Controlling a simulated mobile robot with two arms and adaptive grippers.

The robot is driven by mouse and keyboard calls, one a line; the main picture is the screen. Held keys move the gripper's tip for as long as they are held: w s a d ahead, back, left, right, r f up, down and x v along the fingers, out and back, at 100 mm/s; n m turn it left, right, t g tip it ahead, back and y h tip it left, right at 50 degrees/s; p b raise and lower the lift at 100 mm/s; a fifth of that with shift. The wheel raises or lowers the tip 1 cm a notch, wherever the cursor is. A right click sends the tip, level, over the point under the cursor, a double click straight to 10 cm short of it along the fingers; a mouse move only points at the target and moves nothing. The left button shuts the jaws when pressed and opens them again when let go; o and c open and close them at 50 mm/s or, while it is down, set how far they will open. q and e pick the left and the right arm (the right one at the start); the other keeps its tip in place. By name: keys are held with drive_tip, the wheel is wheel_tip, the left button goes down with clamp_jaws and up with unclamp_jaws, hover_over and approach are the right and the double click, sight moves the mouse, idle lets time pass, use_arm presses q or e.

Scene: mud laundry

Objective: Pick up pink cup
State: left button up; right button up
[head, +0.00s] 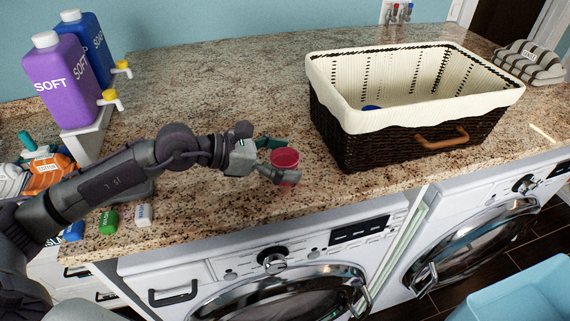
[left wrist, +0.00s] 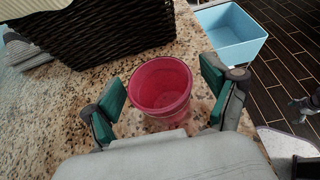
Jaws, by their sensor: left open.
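The pink cup (head: 285,159) stands upright on the granite counter near its front edge, left of the wicker basket. My left gripper (head: 277,160) is open around the cup, with one finger behind it and one in front. In the left wrist view the cup (left wrist: 160,88) sits between the two green-padded fingers of the gripper (left wrist: 162,101), with a gap on each side. The cup looks empty. My right gripper is not in view.
A dark wicker basket (head: 408,142) with a cream liner stands close to the cup's right. Purple (head: 64,81) and blue (head: 88,43) soap bottles stand at the left. Washers (head: 280,279) are under the counter. A light-blue bin (left wrist: 229,34) is on the floor.

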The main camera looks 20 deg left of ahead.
use_arm(q)
drive_tip(key=c, duration=1)
drive_tip(key=shift+c, duration=0.2)
drive_tip(key=shift+r, duration=0.15)
